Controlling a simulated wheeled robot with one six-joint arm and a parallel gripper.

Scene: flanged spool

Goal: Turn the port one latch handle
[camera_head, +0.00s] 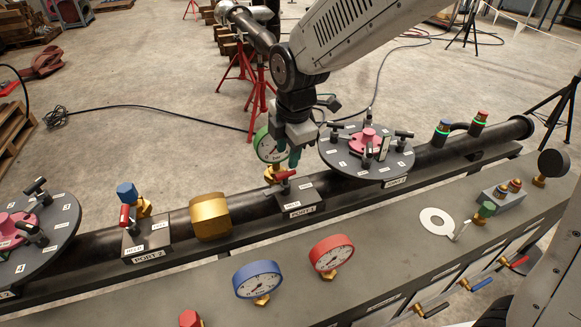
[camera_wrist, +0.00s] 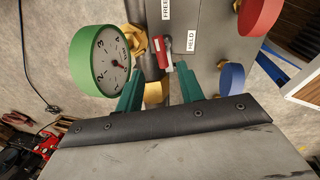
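The port one latch has a red handle (camera_head: 285,174) on a dark block (camera_head: 314,194) labelled PORT 1. In the wrist view the red handle (camera_wrist: 166,57) lies between the FREE label (camera_wrist: 166,9) and the HELD label (camera_wrist: 191,41), its grip end toward my fingers. My gripper (camera_head: 292,154) is just above and behind the handle in the head view. In the wrist view my gripper (camera_wrist: 159,68) has its two teal fingers apart, one to each side of the handle's near end. I see no contact; how deep the fingers reach is unclear.
A green-rimmed gauge (camera_head: 270,146) stands close beside my gripper. A round flange plate (camera_head: 366,151) with several clamps is to the right. The PORT 2 block (camera_head: 146,240) is at left. Blue (camera_head: 258,279) and red (camera_head: 331,256) gauges stand in front.

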